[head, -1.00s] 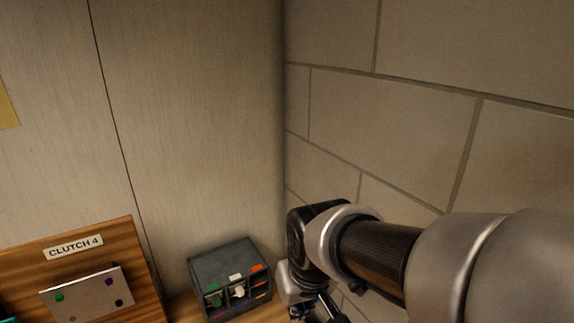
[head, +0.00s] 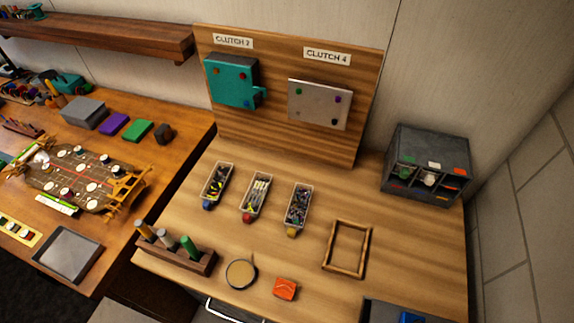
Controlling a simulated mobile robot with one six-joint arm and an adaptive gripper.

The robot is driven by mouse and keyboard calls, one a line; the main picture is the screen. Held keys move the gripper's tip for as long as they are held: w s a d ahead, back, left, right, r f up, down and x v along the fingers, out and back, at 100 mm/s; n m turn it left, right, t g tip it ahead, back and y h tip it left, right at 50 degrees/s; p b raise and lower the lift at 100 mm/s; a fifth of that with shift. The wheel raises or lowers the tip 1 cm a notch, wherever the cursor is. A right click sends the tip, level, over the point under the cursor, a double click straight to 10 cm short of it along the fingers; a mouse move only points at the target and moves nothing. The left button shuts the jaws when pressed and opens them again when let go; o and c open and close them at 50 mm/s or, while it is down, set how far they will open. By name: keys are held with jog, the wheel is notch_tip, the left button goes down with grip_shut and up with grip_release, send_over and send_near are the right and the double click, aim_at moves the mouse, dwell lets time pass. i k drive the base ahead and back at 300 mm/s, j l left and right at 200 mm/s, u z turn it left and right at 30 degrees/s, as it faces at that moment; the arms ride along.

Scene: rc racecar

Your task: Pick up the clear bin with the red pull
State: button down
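Three small clear bins of loose parts stand in a row on the wooden bench. The clear bin with the red pull (head: 257,192) is the middle one, and its red pull (head: 247,218) is at its near end. The bin on its left (head: 217,184) has a blue pull, and the bin on its right (head: 299,206) has a yellow pull. My gripper is not in view now.
A wooden frame (head: 326,250), an orange block (head: 285,289), a round disc (head: 241,273) and a wooden rack of handled tools (head: 176,253) lie nearer. A grey compartment box (head: 430,148) stands at the back right. A clutch board (head: 275,112) rises behind the bins.

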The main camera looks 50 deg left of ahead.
aim_at(256, 196)
jog(key=u, duration=0.4)
jog(key=j+u, duration=0.1)
jog(key=u, duration=0.3)
jog(key=j+u, duration=0.1)
jog(key=u, duration=0.3)
jog(key=j+u, duration=0.1)
jog(key=u, duration=0.35)
jog(key=j+u, duration=0.1)
jog(key=u, duration=0.3)
jog(key=z, duration=1.35)
jog(key=u, duration=1.35)
jog(key=k, duration=0.05)
